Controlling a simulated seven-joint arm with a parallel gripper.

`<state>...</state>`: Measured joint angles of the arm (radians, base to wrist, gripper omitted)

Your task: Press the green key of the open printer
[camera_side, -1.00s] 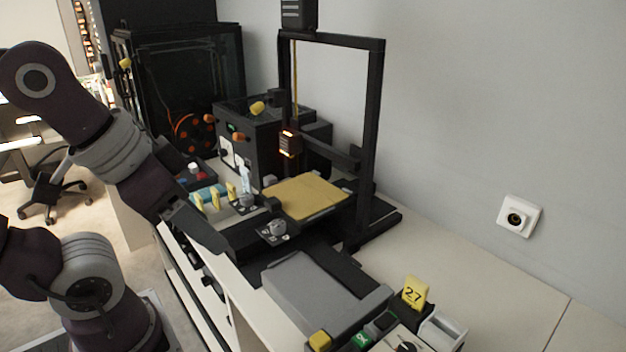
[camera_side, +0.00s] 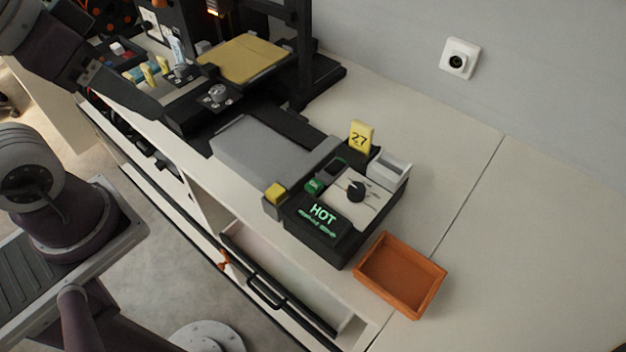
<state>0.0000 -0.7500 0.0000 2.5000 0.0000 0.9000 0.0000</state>
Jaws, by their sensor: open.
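The open printer has a black frame (camera_side: 304,60) and a gold bed (camera_side: 245,60), at the top of the side view. A small dark panel with a silver knob (camera_side: 218,94) sits at its front. The only clearly green key (camera_side: 314,186) I see is on the black box with a lit HOT display, nearer the camera; I cannot tell a green key on the printer's own panel. My gripper (camera_side: 158,112) is open at the upper left, left of the printer panel and well away from that green key. Its fingertips are seen edge-on.
A drawer (camera_side: 285,285) is open below. The right worktop is clear.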

